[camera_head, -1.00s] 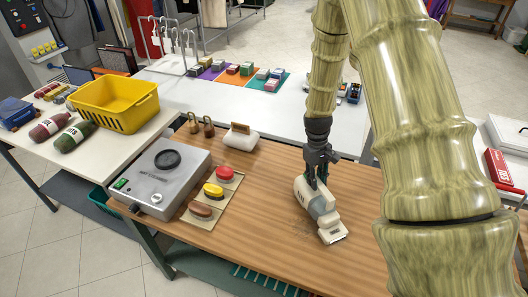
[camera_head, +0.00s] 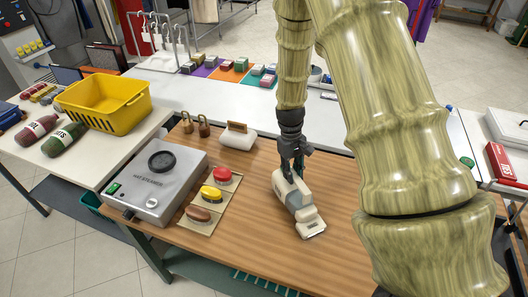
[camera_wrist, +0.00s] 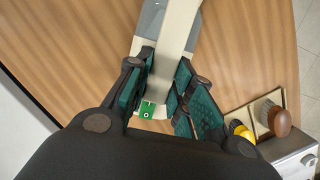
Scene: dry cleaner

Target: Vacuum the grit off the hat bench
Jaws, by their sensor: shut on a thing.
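The hat bench (camera_head: 250,245) has a brown wood-grain top. My gripper (camera_head: 291,170) is shut on a cream and grey hand vacuum (camera_head: 294,196), gripping it by its upper handle. The vacuum is tilted, its flat nozzle (camera_head: 312,230) pointing toward the bench's front edge, low at the wood; I cannot tell if it touches. In the wrist view, my gripper's green-padded fingers (camera_wrist: 160,88) sit on both sides of the cream handle (camera_wrist: 178,30), with a small green switch plate (camera_wrist: 148,110) between them. I cannot make out any grit now; the vacuum may hide some.
A grey hat steamer (camera_head: 155,182) stands on the bench's left. The bench's front middle is clear.

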